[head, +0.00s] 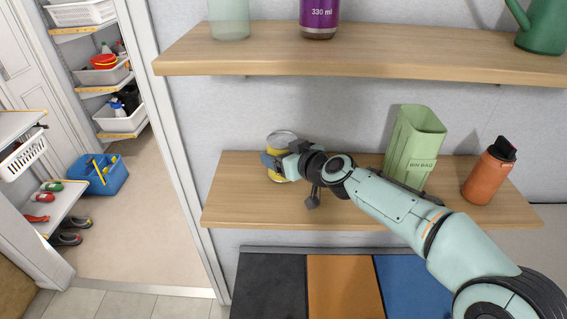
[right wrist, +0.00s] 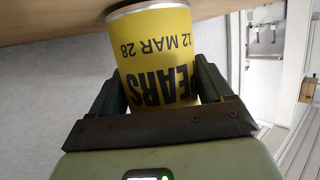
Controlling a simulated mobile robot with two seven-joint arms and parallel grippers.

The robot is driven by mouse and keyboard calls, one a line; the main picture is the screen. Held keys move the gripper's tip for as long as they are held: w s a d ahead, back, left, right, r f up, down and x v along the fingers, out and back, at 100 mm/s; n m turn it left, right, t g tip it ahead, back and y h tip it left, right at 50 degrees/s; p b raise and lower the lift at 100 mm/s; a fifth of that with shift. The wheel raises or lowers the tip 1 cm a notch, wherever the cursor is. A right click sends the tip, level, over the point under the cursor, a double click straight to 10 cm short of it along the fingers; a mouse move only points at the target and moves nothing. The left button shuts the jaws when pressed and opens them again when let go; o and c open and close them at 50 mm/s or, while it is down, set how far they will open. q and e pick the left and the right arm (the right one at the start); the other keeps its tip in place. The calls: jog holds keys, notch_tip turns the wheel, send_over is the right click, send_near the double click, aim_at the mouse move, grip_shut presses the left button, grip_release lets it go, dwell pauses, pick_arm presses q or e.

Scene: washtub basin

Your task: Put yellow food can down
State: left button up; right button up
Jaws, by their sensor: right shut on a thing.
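The yellow food can (head: 281,137) is at the left part of the lower wooden shelf (head: 240,205), with its silver lid facing up. My right gripper (head: 279,162) is shut around its side. In the right wrist view the can (right wrist: 155,55) sits between both fingers, its label reading "PEARS" and "12 MAR 28" upside down. One metal rim of the can is close against the wooden board in that view. I cannot tell whether it touches. The gripper hides part of the can in the head view. My left gripper is not in view.
A green bin bag box (head: 415,145) and an orange bottle (head: 488,172) stand on the right of the lower shelf. An upper shelf (head: 360,62) above holds a purple container (head: 319,15), a pale glass (head: 229,18) and a green watering can (head: 542,28). The lower shelf's left end is clear.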

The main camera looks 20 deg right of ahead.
jog(key=shift+s+f, duration=0.2)
jog(key=shift+s, duration=0.05)
jog(key=shift+s+r, duration=0.1)
jog(key=shift+r, duration=0.05)
jog(key=shift+w, duration=0.3)
jog(key=shift+f, duration=0.2)
jog(key=o, duration=1.2)
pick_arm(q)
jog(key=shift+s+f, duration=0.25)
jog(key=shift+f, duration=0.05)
pick_arm(e)
jog(key=shift+o, duration=0.7)
jog(key=shift+s, duration=0.1)
jog(key=shift+r, duration=0.2)
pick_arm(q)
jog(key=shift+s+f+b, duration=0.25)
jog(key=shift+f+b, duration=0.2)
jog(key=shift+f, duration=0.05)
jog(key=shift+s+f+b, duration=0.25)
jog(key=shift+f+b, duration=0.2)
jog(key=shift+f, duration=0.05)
pick_arm(e)
jog(key=v, duration=1.2)
jog(key=shift+f, duration=0.1)
